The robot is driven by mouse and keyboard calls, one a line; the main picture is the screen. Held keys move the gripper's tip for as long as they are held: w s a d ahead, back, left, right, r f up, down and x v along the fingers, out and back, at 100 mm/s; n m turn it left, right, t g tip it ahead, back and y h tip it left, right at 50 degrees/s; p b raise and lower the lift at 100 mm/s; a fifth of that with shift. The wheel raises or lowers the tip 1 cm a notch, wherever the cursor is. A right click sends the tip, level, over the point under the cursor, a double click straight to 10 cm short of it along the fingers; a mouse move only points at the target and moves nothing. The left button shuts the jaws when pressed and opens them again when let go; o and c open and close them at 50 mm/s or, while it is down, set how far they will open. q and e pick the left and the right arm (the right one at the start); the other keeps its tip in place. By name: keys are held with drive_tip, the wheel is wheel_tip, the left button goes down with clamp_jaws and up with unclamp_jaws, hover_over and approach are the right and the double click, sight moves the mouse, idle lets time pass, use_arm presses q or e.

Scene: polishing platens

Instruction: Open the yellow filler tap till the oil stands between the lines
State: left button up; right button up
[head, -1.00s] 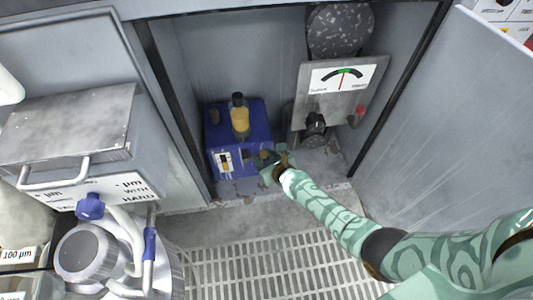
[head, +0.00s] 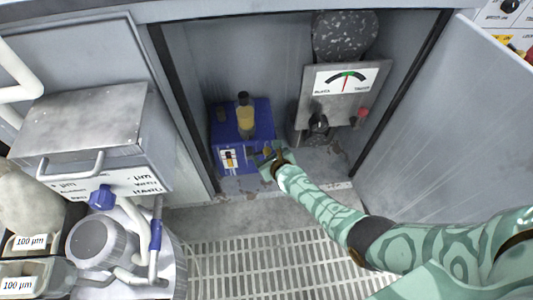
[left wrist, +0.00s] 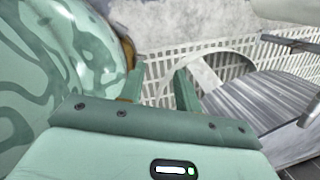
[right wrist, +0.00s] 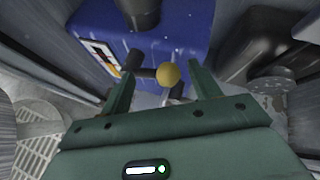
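The blue pump (head: 226,128) stands on the cabinet floor with an amber oil bottle (head: 245,117) upright on top. A small sight glass (head: 229,158) is on its front and shows at an angle in the right wrist view (right wrist: 103,57); its oil level is too small to read. The round yellow tap knob (right wrist: 168,74) sits on the pump's front. My right gripper (right wrist: 162,85) is open, its fingers apart on either side of the knob, with no contact visible. My left gripper (left wrist: 158,84) is open and empty, outside the head view.
A grey plate with a dial (head: 345,80) and a red knob (head: 362,115) stands right of the pump. The cabinet door (head: 440,110) is open at right. A metal box with a handle (head: 85,120) is at left. Grated floor (head: 270,255) lies in front.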

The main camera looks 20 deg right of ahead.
use_arm(q)
drive_tip(key=shift+r, duration=0.1)
use_arm(e)
drive_tip(key=shift+s, duration=0.1)
drive_tip(key=p+v, duration=0.1)
drive_tip(key=v, duration=0.1)
drive_tip(key=p+v, duration=0.2)
drive_tip(key=shift+r, duration=0.35)
drive_tip(key=p, duration=0.7)
approach(265, 152)
drive_tip(key=v, duration=0.7)
use_arm(q)
drive_tip(key=s+d+f+n+g+h, duration=0.1)
drive_tip(key=s+n+h, duration=0.1)
drive_tip(key=s, duration=1.5)
drive_tip(key=shift+d+f+n, duration=0.2)
drive_tip(key=shift+d+n, duration=0.2)
drive_tip(key=shift+n, duration=0.3)
use_arm(e)
drive_tip(key=shift+s+f, duration=0.1)
drive_tip(key=shift+s, duration=0.15)
